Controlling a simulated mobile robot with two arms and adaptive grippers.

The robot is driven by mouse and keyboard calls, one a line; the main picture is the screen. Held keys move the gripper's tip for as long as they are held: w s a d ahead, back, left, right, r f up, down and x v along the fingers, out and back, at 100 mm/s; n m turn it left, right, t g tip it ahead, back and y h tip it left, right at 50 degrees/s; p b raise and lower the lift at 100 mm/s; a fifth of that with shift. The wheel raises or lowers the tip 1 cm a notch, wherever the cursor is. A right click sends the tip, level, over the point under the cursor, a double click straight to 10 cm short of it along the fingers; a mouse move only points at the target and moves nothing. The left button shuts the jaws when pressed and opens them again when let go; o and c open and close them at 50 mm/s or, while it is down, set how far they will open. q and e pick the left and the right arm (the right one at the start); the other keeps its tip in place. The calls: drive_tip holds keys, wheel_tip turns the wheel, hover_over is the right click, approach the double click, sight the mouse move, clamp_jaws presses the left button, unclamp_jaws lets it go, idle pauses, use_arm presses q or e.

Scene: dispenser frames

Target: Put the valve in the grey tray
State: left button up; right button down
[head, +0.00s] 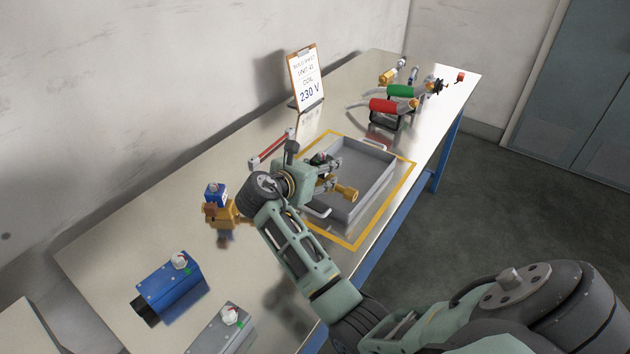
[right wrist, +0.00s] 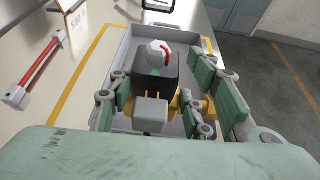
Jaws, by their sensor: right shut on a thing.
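My right gripper (head: 334,176) is shut on a valve with a brass body (head: 346,193) and a black coil. In the right wrist view the black coil (right wrist: 157,86) carries a white cap with a red mark, and brass shows between the fingers. The gripper holds the valve above the near left part of the grey tray (head: 373,187); the tray's far rim (right wrist: 187,41) shows behind it. The tray looks otherwise empty, though the arm hides part of it. Another brass valve (head: 221,217) with a blue coil stands left of the gripper. My left gripper is not in view.
Yellow tape (head: 397,187) frames the tray. A clipboard reading 230 V (head: 306,77) stands behind it. Red (head: 388,105) and green cylinders lie on a rack at the far end. Blue (head: 167,288) and grey (head: 222,333) blocks sit near left. A red bar (head: 270,149) lies by the wall.

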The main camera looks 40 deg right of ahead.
drive_tip(key=shift+w+a+f, duration=0.2)
drive_tip(key=shift+w+f, duration=0.05)
drive_tip(key=shift+w, duration=0.2)
drive_tip(key=shift+w+a+f, duration=0.2)
drive_tip(key=shift+w+f, duration=0.05)
drive_tip(key=shift+w, duration=0.15)
drive_tip(key=shift+f, duration=2)
drive_tip(key=c, duration=0.9)
unclamp_jaws()
drive_tip(key=shift+s+f, duration=0.1)
drive_tip(key=shift+f, duration=0.05)
